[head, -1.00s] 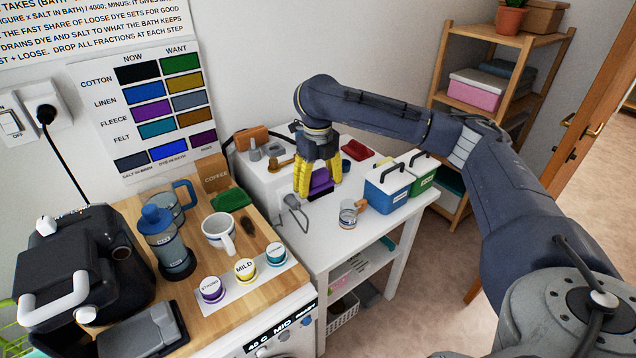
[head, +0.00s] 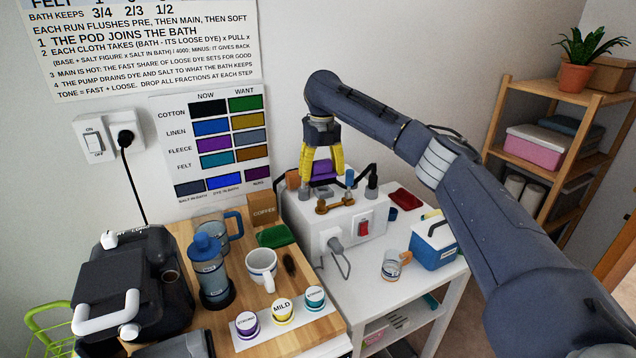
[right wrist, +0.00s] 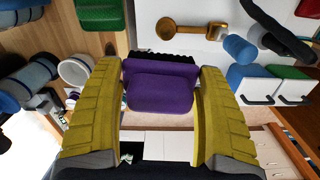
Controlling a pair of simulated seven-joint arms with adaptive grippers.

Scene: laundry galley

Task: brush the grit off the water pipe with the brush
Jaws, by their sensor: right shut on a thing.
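My right gripper (head: 322,172) points down above the back of a white box (head: 310,235). Its yellow fingers are shut on a purple block-shaped thing (right wrist: 160,92) with a dark ridged edge like bristles; it looks like the brush. The fingers partly cover it in the head view. A black bent pipe or hose (head: 366,172) rises at the back of the box, beside a blue cylinder (head: 350,178); I cannot tell for sure whether this is the water pipe. The brush appears apart from it. No grit is clear to see. My left gripper is out of view.
A brass scoop-like thing (head: 336,206) lies on the box. A glass cup (head: 391,266) and a blue cooler box (head: 433,246) stand on the white table at right. The wooden counter holds a mug (head: 262,268), a blue-lidded press (head: 209,272) and a coffee packet (head: 263,210).

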